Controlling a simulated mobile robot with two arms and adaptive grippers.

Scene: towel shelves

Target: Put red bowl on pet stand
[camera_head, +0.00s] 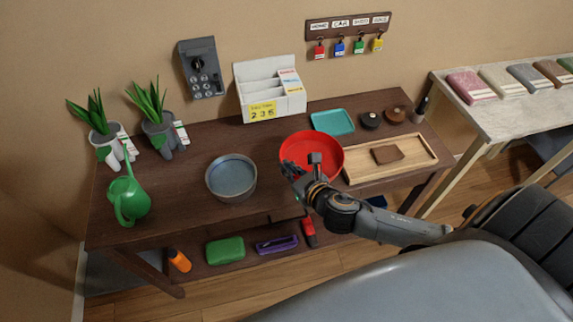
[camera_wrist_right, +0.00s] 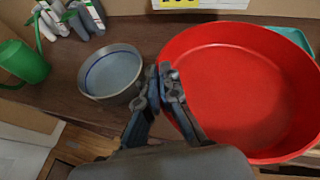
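The red bowl (camera_head: 297,143) is upright at the middle of the dark table, and fills the right of the right wrist view (camera_wrist_right: 245,90). My right gripper (camera_head: 296,172) is at its near left rim. In the wrist view its fingers (camera_wrist_right: 160,78) are close together, one outside the bowl and one over its inside, with the rim seemingly pinched between them. Whether the bowl touches the table is unclear. A grey round dish (camera_head: 231,178) with a bluish inside stands to the left; nothing else in view looks like a pet stand. My left gripper is out of view.
A wooden tray (camera_head: 429,157) and teal tray (camera_head: 332,122) lie close right of and behind the bowl. A white organizer (camera_head: 270,92) stands behind. A green watering can (camera_head: 128,198) and potted plants (camera_head: 160,128) stand left. A lower shelf holds several small items.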

